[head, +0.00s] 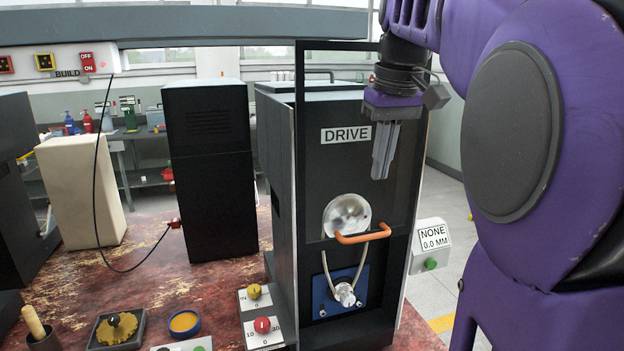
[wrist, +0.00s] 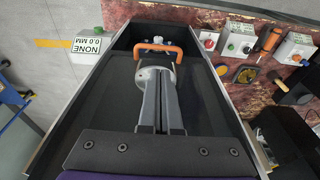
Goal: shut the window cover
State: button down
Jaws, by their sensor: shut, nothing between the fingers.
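The window cover (head: 301,150) is a dark upright frame on the front of the DRIVE machine. Its top bar stands above the machine's top. An orange handle (head: 363,236) sits on its lower bar, and also shows at the top middle of the wrist view (wrist: 160,47). A pale round metal part (head: 346,214) shows just above the handle. A blue panel (head: 322,300) with a metal fitting below the bar is uncovered. My gripper (head: 379,178) is shut and empty, pointing down in front of the machine, above the handle and apart from it.
A control box (head: 262,305) with yellow and red knobs stands at the machine's lower left. A box marked NONE 0.0 MM (head: 430,243) is at its right. A black cabinet (head: 210,165) stands to the left, with a hanging black cable (head: 95,190).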

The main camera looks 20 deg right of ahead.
jog(key=b, duration=0.2)
send_near(368, 239)
jog(key=f, duration=0.2)
jog(key=w+f, duration=0.1)
jog(key=f, duration=0.2)
jog(key=shift+w+a+f, duration=0.1)
jog(key=shift+w, duration=0.1)
jog(key=shift+w+f, duration=0.1)
jog(key=shift+f, duration=0.4)
